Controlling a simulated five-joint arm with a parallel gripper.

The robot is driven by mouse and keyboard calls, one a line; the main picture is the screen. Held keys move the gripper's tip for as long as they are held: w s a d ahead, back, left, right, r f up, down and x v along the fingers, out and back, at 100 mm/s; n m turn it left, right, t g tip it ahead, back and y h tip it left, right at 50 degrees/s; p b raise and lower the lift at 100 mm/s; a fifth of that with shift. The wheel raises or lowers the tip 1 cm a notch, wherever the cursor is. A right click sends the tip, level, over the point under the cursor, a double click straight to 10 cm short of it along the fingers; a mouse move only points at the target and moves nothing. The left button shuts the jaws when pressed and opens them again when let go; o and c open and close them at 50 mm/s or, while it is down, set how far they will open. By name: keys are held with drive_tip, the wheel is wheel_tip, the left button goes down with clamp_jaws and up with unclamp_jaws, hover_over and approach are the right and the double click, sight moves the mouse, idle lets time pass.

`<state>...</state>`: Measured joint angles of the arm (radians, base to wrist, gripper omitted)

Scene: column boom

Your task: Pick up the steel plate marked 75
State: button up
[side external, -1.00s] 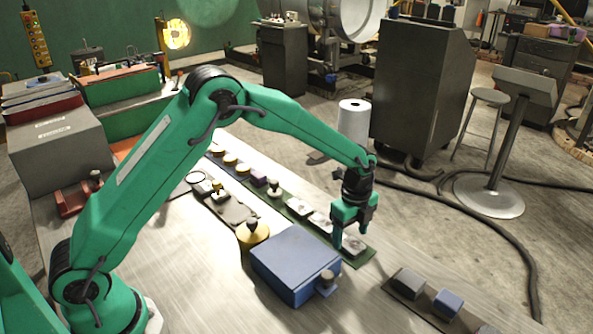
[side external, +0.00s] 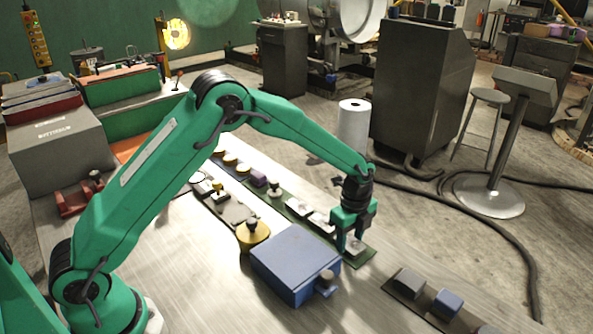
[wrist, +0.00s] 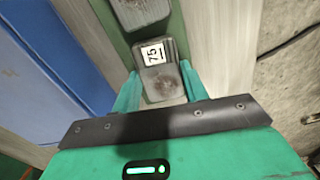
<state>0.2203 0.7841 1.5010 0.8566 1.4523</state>
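The steel plate marked 75 (wrist: 163,84) is a grey rounded block with a white label at its far edge in the wrist view. In the side view the plate (side external: 355,246) sits at the near end of a green strip (side external: 361,258), partly hidden by my gripper. My gripper (side external: 350,243) points down over it. In the wrist view its two green fingers (wrist: 160,72) stand apart, one on each side of the plate. They look open, with a small gap on the right; contact on the left cannot be told.
Another grey plate (wrist: 140,10) lies just beyond on the strip, with several more pieces in a row behind. A blue box (side external: 292,262) stands close on the left. Dark and blue blocks (side external: 448,303) lie to the right on another strip.

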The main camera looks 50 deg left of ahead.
sight(350, 242)
drive_tip(key=shift+r, duration=0.1)
drive_tip(key=c, duration=0.3)
drive_tip(key=shift+r, duration=0.1)
drive_tip(key=shift+r, duration=0.9)
wheel_tip(350, 242, up, 2)
drive_tip(key=shift+r, duration=0.2)
drive_tip(key=s+d+r, duration=0.6)
drive_tip(key=s+d, duration=0.2)
drive_tip(key=shift+d+r, duration=0.25)
drive_tip(key=shift+r, duration=0.05)
drive_tip(key=shift+a, duration=0.1)
